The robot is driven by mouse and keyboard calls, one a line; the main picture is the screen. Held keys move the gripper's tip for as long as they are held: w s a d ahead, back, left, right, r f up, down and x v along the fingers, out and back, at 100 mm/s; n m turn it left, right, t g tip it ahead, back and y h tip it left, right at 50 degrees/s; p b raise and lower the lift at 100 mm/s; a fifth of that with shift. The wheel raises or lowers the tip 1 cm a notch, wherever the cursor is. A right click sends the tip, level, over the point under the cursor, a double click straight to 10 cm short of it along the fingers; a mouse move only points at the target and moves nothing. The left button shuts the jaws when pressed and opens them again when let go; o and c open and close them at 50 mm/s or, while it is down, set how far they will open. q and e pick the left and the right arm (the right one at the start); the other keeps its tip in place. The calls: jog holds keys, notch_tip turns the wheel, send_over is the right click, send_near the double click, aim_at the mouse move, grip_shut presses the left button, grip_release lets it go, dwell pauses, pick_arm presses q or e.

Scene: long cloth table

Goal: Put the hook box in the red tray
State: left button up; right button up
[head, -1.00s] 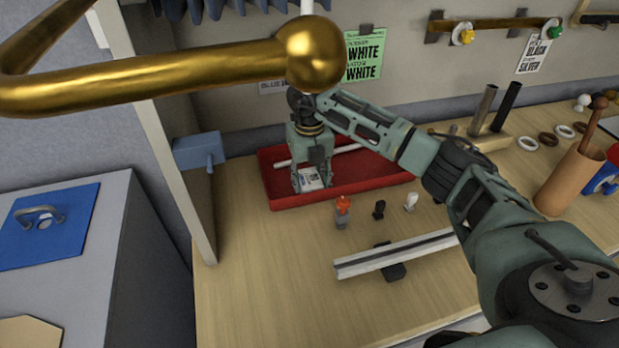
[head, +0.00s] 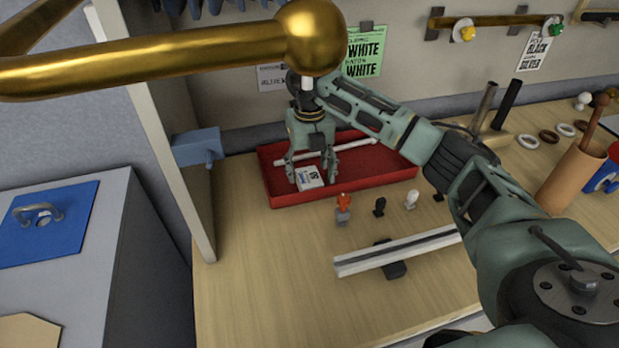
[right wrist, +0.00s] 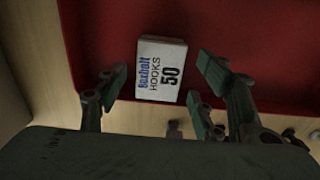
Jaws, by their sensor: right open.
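The hook box (head: 310,177) is a small white box with dark and blue print, lying in the red tray (head: 385,180) near its front left part. The right wrist view shows the hook box (right wrist: 161,67) with "HOOKS 50" on its face, resting on the red tray floor (right wrist: 240,40). My right gripper (head: 313,174) is open above the box, its fingers apart on either side of it. In the right wrist view the fingers of the right gripper (right wrist: 158,92) do not touch the box. My left gripper is not in view.
A white rod (head: 345,151) lies across the tray. Small orange, black and white pieces (head: 380,206) stand in front of it, with a pale rail (head: 395,250) nearer. A blue block (head: 197,148) is on the left panel. A gold bar (head: 150,65) crosses the upper left.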

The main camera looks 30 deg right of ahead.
aim_at(309, 177)
notch_tip(309, 177, up, 9)
jog(key=b, duration=0.1)
jog(key=shift+r, duration=0.15)
dwell(0.3)
